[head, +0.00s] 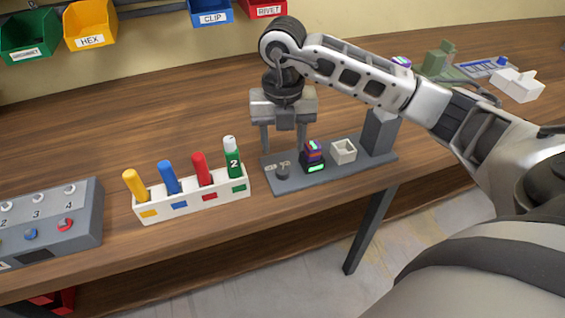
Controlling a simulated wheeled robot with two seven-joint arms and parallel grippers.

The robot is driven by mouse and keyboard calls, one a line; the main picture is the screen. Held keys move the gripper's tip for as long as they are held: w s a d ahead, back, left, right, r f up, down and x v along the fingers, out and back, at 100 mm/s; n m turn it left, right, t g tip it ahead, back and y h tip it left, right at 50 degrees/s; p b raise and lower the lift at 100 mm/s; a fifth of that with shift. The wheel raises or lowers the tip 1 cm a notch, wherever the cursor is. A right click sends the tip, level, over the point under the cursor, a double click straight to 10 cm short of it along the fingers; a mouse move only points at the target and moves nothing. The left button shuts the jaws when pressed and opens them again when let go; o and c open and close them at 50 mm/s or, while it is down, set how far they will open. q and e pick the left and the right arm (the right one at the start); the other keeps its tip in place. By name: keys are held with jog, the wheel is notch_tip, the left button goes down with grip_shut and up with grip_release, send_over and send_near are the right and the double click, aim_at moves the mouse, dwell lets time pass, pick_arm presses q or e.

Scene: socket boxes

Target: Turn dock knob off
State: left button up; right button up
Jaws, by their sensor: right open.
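The dock is a flat grey plate (345,177) near the table's front edge. A small dark knob (283,172) sits at its left end, with small light marks beside it whose detail is too small to read. My right gripper (284,146) points down over the left part of the dock. Its two fingers are apart and empty, one on either side of the knob in the picture and seemingly a little behind and above it. I cannot tell the exact height. My left gripper is not in view.
A dark block with coloured bands (314,152), a pale open box (344,151) and a grey upright block (379,132) stand on the dock. A white rack (190,208) with several coloured handles is to the left. A grey switch box (75,240) is farther left.

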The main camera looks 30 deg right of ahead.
aim_at(283, 170)
notch_tip(283, 170, down, 8)
jog(key=shift+r, duration=0.25)
jog(key=c, duration=1)
